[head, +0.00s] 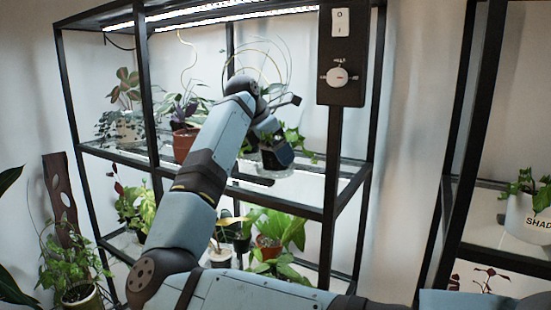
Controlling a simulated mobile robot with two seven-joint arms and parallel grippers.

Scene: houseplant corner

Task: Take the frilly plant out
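One arm of mine, which I take to be the right, crosses the bottom from the right and bends up to the middle shelf. Its gripper (277,160) is at that shelf; its fingers are not clear. Green foliage (294,139) of a small plant shows right behind and beside the gripper. I cannot tell surely that this is the frilly plant, nor whether the gripper touches it. The plant's own pot is mostly hidden. My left gripper does not show.
A black-framed shelf (330,180) surrounds the gripper. A post with a switch box (340,60) stands close on the right. A terracotta pot (184,145) and a white pot (128,128) stand left on the same shelf. Several plants fill the lower shelf. A labelled white pot (527,220) stands right.

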